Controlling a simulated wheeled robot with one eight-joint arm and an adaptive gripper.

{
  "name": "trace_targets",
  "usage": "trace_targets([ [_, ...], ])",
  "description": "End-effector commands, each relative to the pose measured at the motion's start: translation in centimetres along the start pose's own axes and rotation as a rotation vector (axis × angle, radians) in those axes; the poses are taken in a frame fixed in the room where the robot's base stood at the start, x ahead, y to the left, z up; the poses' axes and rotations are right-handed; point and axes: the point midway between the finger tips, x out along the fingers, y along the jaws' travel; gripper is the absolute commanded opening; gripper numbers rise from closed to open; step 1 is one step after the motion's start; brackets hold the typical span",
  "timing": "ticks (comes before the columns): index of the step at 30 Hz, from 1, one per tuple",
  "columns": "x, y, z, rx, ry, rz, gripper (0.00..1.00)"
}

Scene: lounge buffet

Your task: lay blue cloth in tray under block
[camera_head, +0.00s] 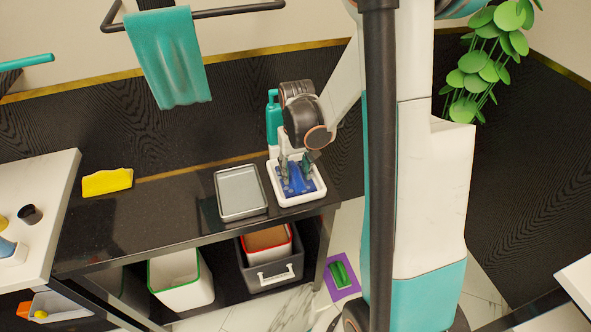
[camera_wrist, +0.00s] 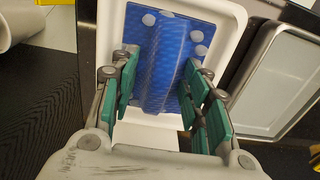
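The blue cloth (camera_head: 296,182) with white dots lies in a white-rimmed tray (camera_head: 303,202) at the right end of the dark counter. In the wrist view the cloth (camera_wrist: 190,48) has a raised ridge down its middle, inside the white rim (camera_wrist: 109,40). My gripper (camera_head: 295,171) is low over this tray, pointing down. In the wrist view its green fingers (camera_wrist: 165,78) stand apart on either side of the ridge, with gaps visible. A grey metal tray (camera_head: 241,191) with a bare floor is beside it on the left. I cannot make out a block with certainty.
A teal bottle (camera_head: 273,118) stands close behind the white-rimmed tray. A yellow item (camera_head: 107,181) lies farther left on the counter (camera_head: 150,222). A teal towel (camera_head: 168,55) hangs from a rail behind. Bins, including a green-rimmed one (camera_head: 180,280), sit below. The counter's left half is mostly clear.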

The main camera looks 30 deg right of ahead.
Motion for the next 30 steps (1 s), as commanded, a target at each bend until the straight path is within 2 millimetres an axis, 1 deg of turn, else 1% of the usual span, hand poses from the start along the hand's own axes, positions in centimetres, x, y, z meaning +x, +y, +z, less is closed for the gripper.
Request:
trace_targets([
  [8, -0.1, 0.0, 0.0, 0.000, 0.000, 0.000, 0.45],
  [11, -0.5, 0.0, 0.0, 0.000, 0.000, 0.000, 0.45],
  [13, -1.2, 0.0, 0.0, 0.000, 0.000, 0.000, 0.45],
  [17, -3.1, 0.0, 0.1, 0.000, 0.000, 0.000, 0.45],
  [24, -7.9, 0.0, 0.0, 0.000, 0.000, 0.000, 0.45],
  [27, -9.5, 0.0, 0.0, 0.000, 0.000, 0.000, 0.45],
  [30, -10.7, 0.0, 0.0, 0.000, 0.000, 0.000, 0.45],
])
